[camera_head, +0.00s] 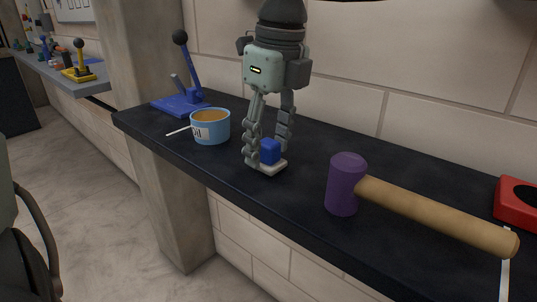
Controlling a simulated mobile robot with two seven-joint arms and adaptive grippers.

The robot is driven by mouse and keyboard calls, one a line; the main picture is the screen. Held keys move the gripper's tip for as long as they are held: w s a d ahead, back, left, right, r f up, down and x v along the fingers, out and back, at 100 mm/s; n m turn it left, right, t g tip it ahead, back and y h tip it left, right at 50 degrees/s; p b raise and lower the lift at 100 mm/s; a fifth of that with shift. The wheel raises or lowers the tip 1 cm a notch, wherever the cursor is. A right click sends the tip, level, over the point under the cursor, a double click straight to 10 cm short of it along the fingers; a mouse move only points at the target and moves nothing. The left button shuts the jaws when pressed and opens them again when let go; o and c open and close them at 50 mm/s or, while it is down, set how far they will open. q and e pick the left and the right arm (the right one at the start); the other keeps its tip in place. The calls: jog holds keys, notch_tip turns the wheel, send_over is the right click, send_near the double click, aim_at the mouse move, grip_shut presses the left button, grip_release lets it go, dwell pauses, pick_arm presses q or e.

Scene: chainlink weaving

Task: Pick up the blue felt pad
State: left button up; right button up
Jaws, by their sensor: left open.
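The blue felt pad (270,150) is a small blue block on a pale, flat base (268,168) on the dark counter (225,172). My left gripper (265,153) points down from above, open. Its fingers reach down around the pad, one at its left and one behind its right side. I cannot tell whether either finger touches it. My right gripper is not in view.
A light-blue tin (210,127) stands left of the pad, with a white stick beside it. Behind is a blue lever press (187,101). A purple-headed mallet (344,184) and a red box (515,203) lie to the right. A tiled wall bounds the back.

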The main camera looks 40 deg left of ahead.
pick_arm(q)
jog(key=c, duration=0.6)
grip_shut()
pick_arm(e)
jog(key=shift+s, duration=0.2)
pick_arm(q)
jog(key=shift+r, duration=0.55)
jog(key=r, duration=0.3)
jog(key=shift+s+a+r+b, duration=0.35)
jog(key=shift+s+r, duration=0.05)
jog(key=s+a+r, duration=0.6)
jog(key=s+a, duration=0.1)
jog(key=s, duration=0.1)
jog(key=shift+b, duration=0.45)
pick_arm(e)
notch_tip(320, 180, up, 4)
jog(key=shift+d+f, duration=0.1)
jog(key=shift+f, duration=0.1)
